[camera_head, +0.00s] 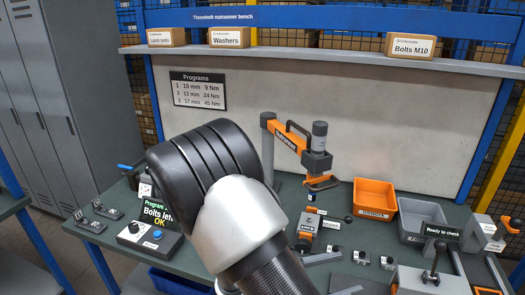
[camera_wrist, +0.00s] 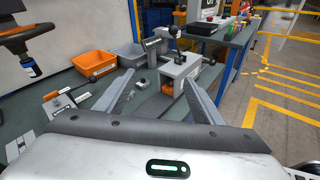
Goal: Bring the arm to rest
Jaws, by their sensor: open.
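My gripper (camera_wrist: 158,98) shows in the wrist view with its two grey fingers spread wide apart and nothing between them. It is above the right part of the green workbench (camera_wrist: 85,87). Beyond the fingers stands a grey fixture with an orange part (camera_wrist: 178,74), apart from them as far as I can tell. In the head view my bent arm fills the middle, in front of the bench, and hides part of its top. The gripper itself is not clearly seen in the head view.
An orange bin (camera_head: 374,196) and a grey bin (camera_head: 420,216) stand at the bench's back right. An orange tool arm (camera_head: 288,139) rises behind my arm. A control box (camera_head: 149,238) sits at left. A shelf (camera_head: 330,57) holds labelled boxes. Yellow-marked floor (camera_wrist: 275,90) lies open at right.

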